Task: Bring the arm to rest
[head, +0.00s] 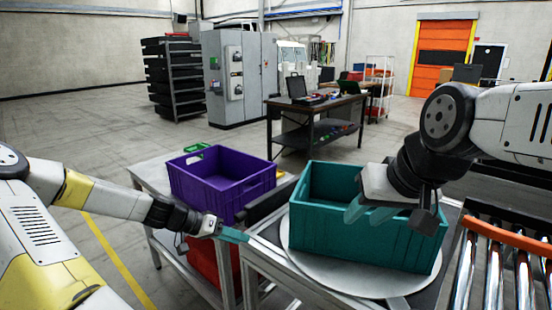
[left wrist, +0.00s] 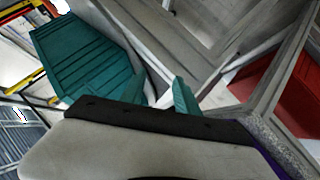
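My left gripper (head: 232,236) hangs in front of the purple crate, low at the front edge of the tables. It holds nothing that I can see. The fingers blend with the crate's colour. My right arm hides part of the crate's rim.
The teal crate (head: 350,240) stands on a round plate (head: 366,284). A purple crate (head: 222,187) stands on the table to the left, with a red crate (head: 203,262) below. A roller conveyor (head: 493,275) is at the right. Open floor lies at the far left.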

